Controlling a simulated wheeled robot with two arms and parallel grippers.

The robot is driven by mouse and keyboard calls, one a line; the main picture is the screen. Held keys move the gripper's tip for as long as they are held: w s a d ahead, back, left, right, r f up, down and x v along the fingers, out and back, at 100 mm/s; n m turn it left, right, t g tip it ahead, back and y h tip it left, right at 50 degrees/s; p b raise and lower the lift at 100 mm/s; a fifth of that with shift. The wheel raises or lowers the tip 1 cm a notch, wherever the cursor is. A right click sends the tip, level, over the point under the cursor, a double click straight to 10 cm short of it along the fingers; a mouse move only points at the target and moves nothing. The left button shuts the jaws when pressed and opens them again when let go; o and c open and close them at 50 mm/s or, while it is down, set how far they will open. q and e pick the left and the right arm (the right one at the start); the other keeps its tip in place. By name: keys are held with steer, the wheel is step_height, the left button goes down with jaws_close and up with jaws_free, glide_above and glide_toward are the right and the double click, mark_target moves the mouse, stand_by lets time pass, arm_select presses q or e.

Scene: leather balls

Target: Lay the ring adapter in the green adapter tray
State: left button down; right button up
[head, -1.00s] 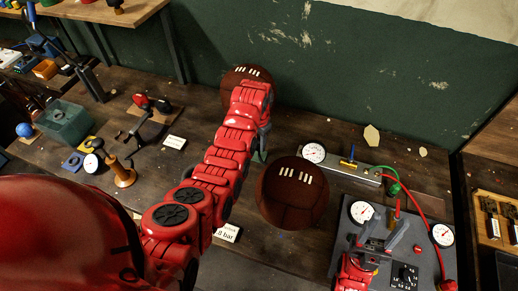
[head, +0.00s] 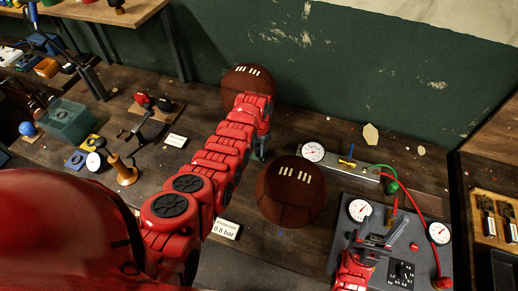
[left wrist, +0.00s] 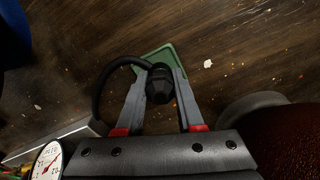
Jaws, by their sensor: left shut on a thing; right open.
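My left gripper (head: 262,152) is between the two brown leather balls in the head view, mostly hidden by my own arm. In the left wrist view its fingers (left wrist: 161,78) are shut on a black fitting, which I take as the ring adapter (left wrist: 160,88); a black curved hose-like piece runs from it to the left. The green adapter tray (left wrist: 148,67) shows just behind the fingertips, partly covered by them; I cannot tell whether the adapter touches it. My right gripper (head: 376,241) is open and empty above the grey gauge panel.
One leather ball (head: 291,192) stands right of my left gripper, another (head: 240,80) behind it. A gauge block (head: 345,165) with green and red hoses lies to the right. A card (head: 226,229) reads 0.8 bar. A green bin (head: 68,122) stands far left.

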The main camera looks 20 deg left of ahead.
mark_target(259, 145)
arm_select(q)
steer(key=c, duration=0.5)
jaws_free()
steer(key=shift+f, duration=0.1)
steer(key=shift+c, duration=0.2)
steer(key=shift+r+p, duration=0.3)
steer(key=shift+r, duration=0.1)
step_height(259, 145, up, 7)
steer(key=b, duration=0.3)
steer(key=shift+w, duration=0.15)
step_height(259, 145, up, 4)
steer(key=shift+f+p, duration=0.1)
steer(key=shift+p, duration=0.85)
steer(key=shift+r+p, duration=0.4)
steer(key=shift+r, duration=0.05)
